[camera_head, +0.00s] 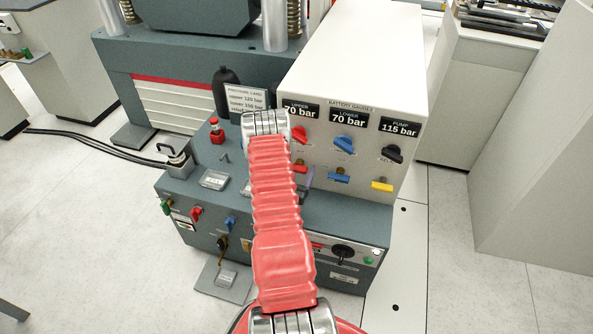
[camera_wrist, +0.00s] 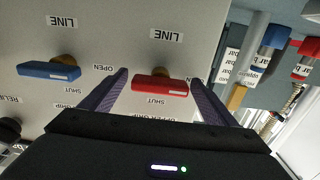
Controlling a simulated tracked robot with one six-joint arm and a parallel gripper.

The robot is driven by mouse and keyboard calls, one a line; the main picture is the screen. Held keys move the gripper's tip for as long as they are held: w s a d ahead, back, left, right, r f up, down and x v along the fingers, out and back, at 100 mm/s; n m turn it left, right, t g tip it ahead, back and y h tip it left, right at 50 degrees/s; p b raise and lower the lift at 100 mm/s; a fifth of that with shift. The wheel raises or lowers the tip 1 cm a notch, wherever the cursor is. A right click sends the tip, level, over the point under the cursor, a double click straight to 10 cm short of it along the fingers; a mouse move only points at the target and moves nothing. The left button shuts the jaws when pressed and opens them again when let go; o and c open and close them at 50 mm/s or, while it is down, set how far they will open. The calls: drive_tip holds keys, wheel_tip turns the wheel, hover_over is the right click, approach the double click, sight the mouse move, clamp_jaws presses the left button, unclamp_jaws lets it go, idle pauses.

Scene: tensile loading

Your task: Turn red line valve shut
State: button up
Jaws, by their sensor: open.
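The red line valve's handle (camera_wrist: 160,87) is a flat red bar on a brass stem, seen upside down in the wrist view. It lies crosswise, with its right end near a partly covered label ending in N. A SHUT label shows just below it in the picture. My gripper (camera_wrist: 158,78) is open, one dark purple finger on each side of the bar, with gaps at both ends. How deep the fingers reach is hard to tell. In the head view the red handle (camera_head: 300,168) shows beside my arm, which hides most of my gripper.
A blue line handle (camera_wrist: 48,71) sits left of my fingers in the wrist view. In the head view a red knob (camera_head: 299,134), blue knob (camera_head: 344,144), black knob (camera_head: 392,153) and yellow handle (camera_head: 382,185) share the white panel (camera_head: 410,120). Bottles (camera_wrist: 272,45) stand at the wrist view's right.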

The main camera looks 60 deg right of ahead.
drive_tip(key=shift+c, duration=0.4)
drive_tip(key=c, duration=0.9)
drive_tip(key=shift+a, duration=0.25)
drive_tip(key=shift+c, duration=0.4)
drive_tip(key=shift+d, duration=0.15)
